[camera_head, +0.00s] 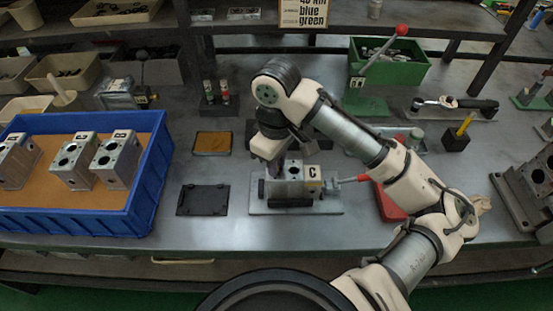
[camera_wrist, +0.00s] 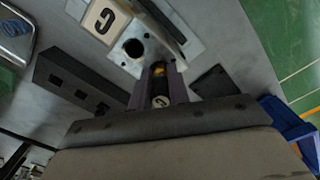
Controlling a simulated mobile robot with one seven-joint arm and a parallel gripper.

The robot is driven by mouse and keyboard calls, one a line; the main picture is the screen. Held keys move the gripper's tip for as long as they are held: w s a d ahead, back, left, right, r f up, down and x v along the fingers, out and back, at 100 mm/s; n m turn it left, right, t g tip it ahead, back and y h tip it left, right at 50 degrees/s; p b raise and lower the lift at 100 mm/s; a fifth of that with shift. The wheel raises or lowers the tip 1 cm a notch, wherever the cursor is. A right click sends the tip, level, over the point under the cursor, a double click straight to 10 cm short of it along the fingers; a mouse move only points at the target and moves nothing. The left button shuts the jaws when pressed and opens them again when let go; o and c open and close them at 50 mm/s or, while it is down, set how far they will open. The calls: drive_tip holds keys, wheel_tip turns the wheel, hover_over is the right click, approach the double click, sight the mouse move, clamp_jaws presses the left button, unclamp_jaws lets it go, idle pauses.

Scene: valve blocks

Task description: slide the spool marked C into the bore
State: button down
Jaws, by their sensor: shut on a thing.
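The valve block marked C (camera_head: 294,172) sits in a grey fixture (camera_head: 331,207) on the bench. In the wrist view its white C tag (camera_wrist: 104,20) and a dark round opening (camera_wrist: 134,47) show on the block. My gripper (camera_head: 273,163) is just left of the block in the head view. In the wrist view my gripper (camera_wrist: 160,84) is shut on a dark spool (camera_wrist: 160,101) with a pale marked end and an orange-yellow part. The spool is close beside the block; its far end is hidden, so I cannot tell whether it enters a bore.
A blue crate (camera_head: 150,188) with several valve blocks stands left. A black plate (camera_head: 203,200) lies between crate and fixture. A spool rack (camera_head: 219,104) stands behind. A red-tipped clamp handle (camera_head: 362,178) sticks out right of the fixture, near a red tray (camera_head: 389,207).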

drive_tip(key=c, duration=1.3)
unclamp_jaws()
drive_tip(key=shift+o, duration=0.2)
wheel_tip(320, 180, up, 14)
drive_tip(key=shift+f, duration=0.15)
